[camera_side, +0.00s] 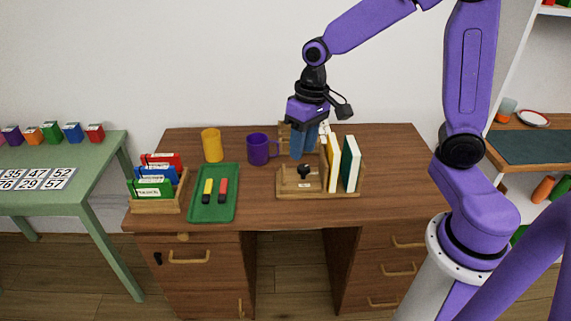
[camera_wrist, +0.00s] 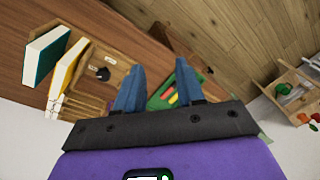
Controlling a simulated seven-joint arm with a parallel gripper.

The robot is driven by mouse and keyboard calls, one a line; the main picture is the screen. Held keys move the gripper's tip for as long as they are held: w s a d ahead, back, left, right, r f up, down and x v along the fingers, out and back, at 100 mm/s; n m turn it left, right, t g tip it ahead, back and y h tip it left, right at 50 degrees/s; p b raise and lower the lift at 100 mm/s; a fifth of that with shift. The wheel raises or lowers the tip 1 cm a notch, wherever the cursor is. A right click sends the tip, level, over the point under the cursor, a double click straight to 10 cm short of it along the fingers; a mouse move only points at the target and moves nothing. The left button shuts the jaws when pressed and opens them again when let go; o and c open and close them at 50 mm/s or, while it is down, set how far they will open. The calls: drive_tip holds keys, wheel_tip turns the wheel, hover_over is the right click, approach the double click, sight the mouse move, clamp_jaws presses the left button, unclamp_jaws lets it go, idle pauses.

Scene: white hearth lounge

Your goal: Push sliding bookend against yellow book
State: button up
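The sliding bookend (camera_side: 303,184) is a light wooden piece with a black knob, sitting in a wooden book rack on the desk; its knob also shows in the wrist view (camera_wrist: 103,73). The yellow book (camera_side: 333,162) stands upright to its right, beside a dark green book (camera_side: 351,164). In the wrist view the yellow book (camera_wrist: 66,68) lies left of the knob. A gap appears between knob and yellow book. My gripper (camera_side: 304,155) points down above and behind the knob. Its blue fingers are apart and empty in the wrist view (camera_wrist: 159,64).
Left of the rack stand a purple mug (camera_side: 258,149) and a yellow cup (camera_side: 212,145). A green tray (camera_side: 214,214) holds markers, and a wooden box (camera_side: 157,205) holds colored cards or books. The desk right of the rack is clear.

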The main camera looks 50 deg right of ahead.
drive_tip(key=w+d+f+m, duration=0.2)
drive_tip(key=w+d+m, duration=0.35)
drive_tip(key=w, duration=0.35)
drive_tip(key=m+t, duration=0.1)
drive_tip(key=m, duration=0.3)
approach(284, 169)
drive_tip(key=f, duration=0.5)
drive_tip(key=w+a+f, duration=0.1)
drive_tip(key=f, duration=0.1)
drive_tip(key=shift+f, duration=0.4)
